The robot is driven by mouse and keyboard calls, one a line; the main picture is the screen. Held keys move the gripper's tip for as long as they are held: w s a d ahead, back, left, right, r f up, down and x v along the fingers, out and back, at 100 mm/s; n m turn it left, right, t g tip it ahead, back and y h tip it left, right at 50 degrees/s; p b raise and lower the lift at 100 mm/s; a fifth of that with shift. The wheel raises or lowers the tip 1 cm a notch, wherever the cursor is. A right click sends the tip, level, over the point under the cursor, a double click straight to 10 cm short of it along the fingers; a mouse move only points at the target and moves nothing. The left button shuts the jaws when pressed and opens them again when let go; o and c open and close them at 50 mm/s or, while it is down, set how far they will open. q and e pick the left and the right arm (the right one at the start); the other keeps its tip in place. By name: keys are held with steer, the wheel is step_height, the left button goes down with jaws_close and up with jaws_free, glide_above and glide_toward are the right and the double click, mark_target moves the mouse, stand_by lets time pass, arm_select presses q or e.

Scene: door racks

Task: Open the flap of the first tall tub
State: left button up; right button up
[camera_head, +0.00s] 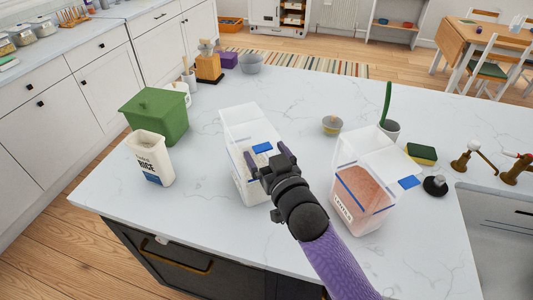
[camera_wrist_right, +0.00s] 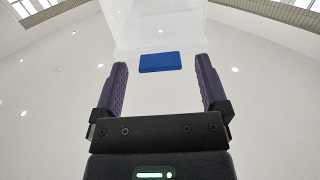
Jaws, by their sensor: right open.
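The first tall tub (camera_head: 238,185) is a clear, whitish container in the middle of the counter. Its see-through flap (camera_head: 246,122) has a blue tab (camera_head: 262,147); how far the flap is raised is hard to tell. My right gripper (camera_head: 267,160) is open at the tub's front upper edge, just below the tab. In the right wrist view the blue tab (camera_wrist_right: 160,62) shows between and slightly beyond the two fingers, with the pale flap above it. No finger visibly grips the tab. My left gripper is not in view.
A second clear tub (camera_head: 359,202) with reddish contents and a blue tab stands to the right. A rice package (camera_head: 150,160) and a green lidded box (camera_head: 158,115) stand left.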

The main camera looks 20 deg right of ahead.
steer(key=shift+w, duration=0.2)
jaws_close()
stand_by(0.3)
